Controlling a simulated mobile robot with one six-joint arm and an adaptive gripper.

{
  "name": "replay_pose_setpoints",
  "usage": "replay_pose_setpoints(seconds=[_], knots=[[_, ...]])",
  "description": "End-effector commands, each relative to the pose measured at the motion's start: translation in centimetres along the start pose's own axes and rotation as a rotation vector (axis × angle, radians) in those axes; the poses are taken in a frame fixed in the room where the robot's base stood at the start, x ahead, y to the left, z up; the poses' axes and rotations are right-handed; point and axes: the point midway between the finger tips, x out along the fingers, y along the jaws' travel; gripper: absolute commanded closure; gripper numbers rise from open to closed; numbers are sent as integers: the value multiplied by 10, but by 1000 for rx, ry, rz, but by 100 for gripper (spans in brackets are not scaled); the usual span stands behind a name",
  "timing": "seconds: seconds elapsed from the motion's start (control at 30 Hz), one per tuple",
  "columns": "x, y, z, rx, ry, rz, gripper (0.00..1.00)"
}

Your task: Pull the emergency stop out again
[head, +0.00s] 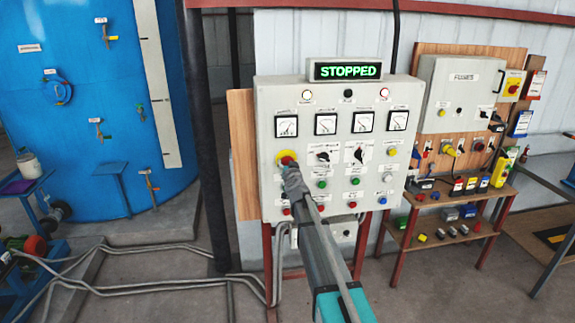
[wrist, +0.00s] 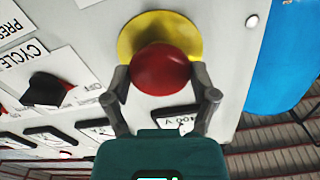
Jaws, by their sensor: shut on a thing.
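The emergency stop is a red mushroom button (wrist: 161,70) on a yellow round plate (wrist: 132,32) in the wrist view. The display (head: 345,70) on top of the panel reads STOPPED in green.
Gauges, switches and coloured buttons crowd the panel close to my gripper; a black rotary switch (wrist: 45,90) is beside it. A fuse board (head: 462,95) and a shelf (head: 455,200) stand to the right. A blue tank (head: 90,140) stands at left.

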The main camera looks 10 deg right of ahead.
Motion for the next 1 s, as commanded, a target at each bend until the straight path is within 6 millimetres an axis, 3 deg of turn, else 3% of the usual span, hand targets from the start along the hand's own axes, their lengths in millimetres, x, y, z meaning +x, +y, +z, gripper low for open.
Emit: replay_pose_setpoints(seconds=[0.03,0.17,0.73,0.77,0.87,1.0], knots=[[0,0,0,0,0,0,65],[0,0,0,-1,0,0,87],[-14,0,0,-1,-1,-1,87],[-14,0,1,-1,-1,-1,21],[-13,0,0,-1,-1,-1,2],[-13,0,0,-1,-1,0,0]])
